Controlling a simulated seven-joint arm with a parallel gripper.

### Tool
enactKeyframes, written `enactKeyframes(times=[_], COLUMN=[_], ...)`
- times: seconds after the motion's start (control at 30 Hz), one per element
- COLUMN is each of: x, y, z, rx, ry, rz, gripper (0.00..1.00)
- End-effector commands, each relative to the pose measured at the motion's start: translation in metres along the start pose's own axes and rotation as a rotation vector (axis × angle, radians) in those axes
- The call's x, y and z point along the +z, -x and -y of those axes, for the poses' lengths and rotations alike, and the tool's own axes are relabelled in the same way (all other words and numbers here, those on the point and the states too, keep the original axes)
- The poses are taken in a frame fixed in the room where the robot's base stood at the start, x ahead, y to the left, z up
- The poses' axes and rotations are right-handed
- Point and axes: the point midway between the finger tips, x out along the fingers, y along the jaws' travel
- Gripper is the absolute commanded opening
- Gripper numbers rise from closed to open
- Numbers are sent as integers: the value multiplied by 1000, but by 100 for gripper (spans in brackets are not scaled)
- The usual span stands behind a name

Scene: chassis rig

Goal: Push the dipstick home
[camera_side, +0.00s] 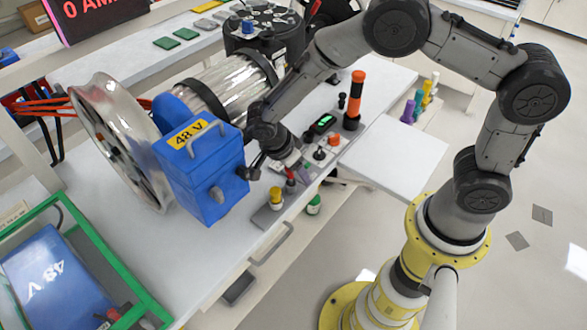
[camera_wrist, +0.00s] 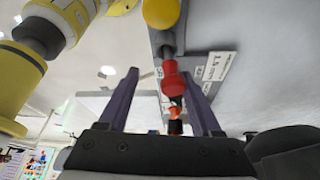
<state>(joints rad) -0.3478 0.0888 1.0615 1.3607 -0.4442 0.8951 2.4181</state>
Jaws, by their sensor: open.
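My gripper (camera_wrist: 159,76) shows in the wrist view as two dark purple fingers, spread apart. In the side view my gripper (camera_side: 297,172) is low over the bench front, right of the blue 48 V box. The red piece (camera_side: 290,174) is beside it, and the yellow knob (camera_side: 275,194) stands on a grey block. I cannot tell which of these is the dipstick; its seating is not visible.
The blue 48 V box (camera_side: 205,172) and a silver wheel (camera_side: 118,140) stand left of my gripper. Small switches and a green-lit device (camera_side: 322,124) are behind it, with an orange-black post (camera_side: 355,95). A green-capped piece (camera_side: 314,204) is near the bench edge.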

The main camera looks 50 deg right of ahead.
Motion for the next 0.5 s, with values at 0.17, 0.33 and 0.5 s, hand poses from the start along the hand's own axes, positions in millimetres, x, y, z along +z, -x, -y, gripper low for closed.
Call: enactKeyframes(times=[0.17, 0.33, 0.5], x=[3, -12, -21], y=[56, 88, 107], z=[14, 14, 13], rx=[-62, -63, -56], ry=[-10, -17, -13], rz=[40, 43, 40], gripper=[66, 66, 66])
